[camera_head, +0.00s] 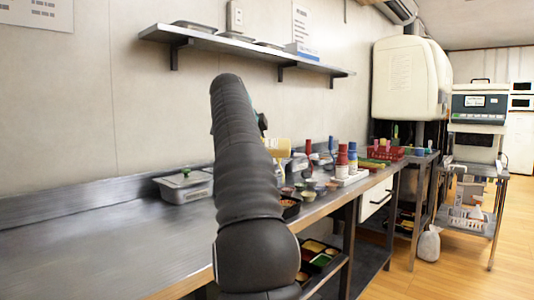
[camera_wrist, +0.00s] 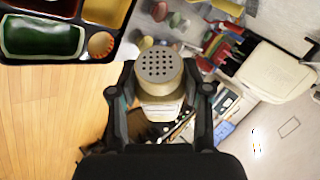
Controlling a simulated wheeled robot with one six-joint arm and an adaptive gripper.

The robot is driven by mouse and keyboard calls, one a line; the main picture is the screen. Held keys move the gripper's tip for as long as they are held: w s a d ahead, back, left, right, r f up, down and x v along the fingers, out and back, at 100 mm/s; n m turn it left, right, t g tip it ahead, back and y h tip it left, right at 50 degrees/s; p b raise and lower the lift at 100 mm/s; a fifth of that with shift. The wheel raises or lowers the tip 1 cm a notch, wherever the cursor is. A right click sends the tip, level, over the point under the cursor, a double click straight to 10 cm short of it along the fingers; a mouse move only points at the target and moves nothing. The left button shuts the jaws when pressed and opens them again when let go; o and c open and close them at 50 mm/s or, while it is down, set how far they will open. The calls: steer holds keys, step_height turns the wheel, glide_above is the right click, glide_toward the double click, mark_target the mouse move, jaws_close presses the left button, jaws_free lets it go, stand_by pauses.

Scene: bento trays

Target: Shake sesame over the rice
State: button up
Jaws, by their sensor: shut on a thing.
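My gripper (camera_wrist: 160,92) is shut on a beige shaker (camera_wrist: 158,66) with a perforated cap; one finger lies on each side of it. The cap's holes face the wrist camera. In the head view the shaker (camera_head: 277,147) is held tilted, well off level, above the counter, and my arm hides most of the gripper. A black bento tray (camera_wrist: 122,35) with green, red and orange compartments shows at the top left of the wrist view. In the head view a tray (camera_head: 290,208) is partly hidden behind my arm. I cannot make out rice or falling sesame.
The steel counter (camera_head: 110,245) is clear at the left. A lidded steel container (camera_head: 186,186) stands near the wall. A wall shelf (camera_head: 240,45) runs above.

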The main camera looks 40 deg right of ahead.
steer(key=w+a+f+n+g+h+b, duration=0.1)
steer(key=h+b, duration=0.1)
steer(key=b, duration=0.1)
steer(key=a+n+g+h+b, duration=0.1)
steer(key=n+h+b, duration=0.1)
steer(key=h+b, duration=0.1)
steer(key=w+a+f+n+g+h+b, duration=0.1)
steer(key=h+b, duration=0.1)
steer(key=b, duration=0.2)
steer(key=shift+w+a+f+n, duration=0.15)
steer(key=shift+w+f+n, duration=0.15)
steer(key=shift+w+f, duration=0.05)
steer(key=shift+f+h+b, duration=0.15)
steer(key=shift+h+b, duration=0.25)
steer(key=shift+w+a+f+n+h, duration=0.1)
steer(key=shift+f+n+h, duration=0.45)
steer(key=shift+f, duration=1.05)
steer(key=shift+a, duration=0.2)
